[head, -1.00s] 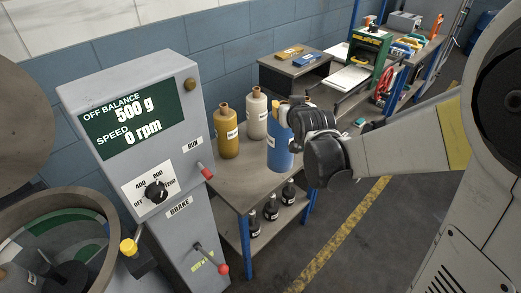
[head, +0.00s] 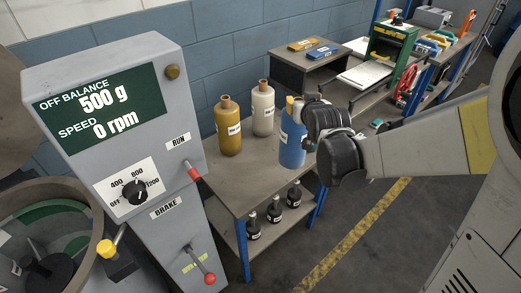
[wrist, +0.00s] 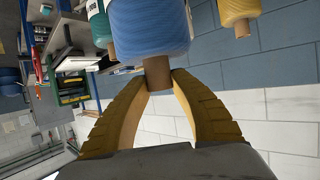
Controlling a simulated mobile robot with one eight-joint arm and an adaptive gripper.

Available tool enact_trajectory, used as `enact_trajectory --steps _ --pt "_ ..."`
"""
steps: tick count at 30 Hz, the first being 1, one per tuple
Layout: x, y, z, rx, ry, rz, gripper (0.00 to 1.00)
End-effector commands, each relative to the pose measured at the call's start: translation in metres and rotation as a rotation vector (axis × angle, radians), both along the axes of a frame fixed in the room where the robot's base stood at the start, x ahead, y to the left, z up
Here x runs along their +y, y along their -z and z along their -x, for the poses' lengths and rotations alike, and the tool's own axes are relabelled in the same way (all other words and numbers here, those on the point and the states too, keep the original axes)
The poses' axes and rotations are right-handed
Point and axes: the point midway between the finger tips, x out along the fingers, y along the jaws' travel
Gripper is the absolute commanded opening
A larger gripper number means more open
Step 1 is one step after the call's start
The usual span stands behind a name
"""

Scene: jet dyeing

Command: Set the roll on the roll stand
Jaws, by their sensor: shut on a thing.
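The blue roll (head: 292,146), with a tan core end, hangs or stands upright over the right end of the front bench; I cannot tell whether it touches the top. My gripper (head: 303,108) is at its upper end. In the wrist view the yellow fingers of my gripper (wrist: 157,85) are closed around the tan core of the blue roll (wrist: 148,28). The roll's far end is out of that view. I cannot tell for certain which thing is the roll stand.
A mustard roll (head: 228,130) and a white roll (head: 263,112) stand on the bench (head: 245,185). Several dark pieces (head: 274,210) are on its lower shelf. A grey control panel (head: 120,150) with levers stands at left. Open floor (head: 390,240) lies right of the bench.

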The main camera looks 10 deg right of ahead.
Motion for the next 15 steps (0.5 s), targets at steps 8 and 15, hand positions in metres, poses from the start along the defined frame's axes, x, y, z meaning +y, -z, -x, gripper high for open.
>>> enact_trajectory --steps 8,15 --pt "0.014 0.002 0.008 -0.002 -0.003 0.001 0.00" --pt "0.032 0.006 0.022 -0.002 0.001 0.002 0.00"
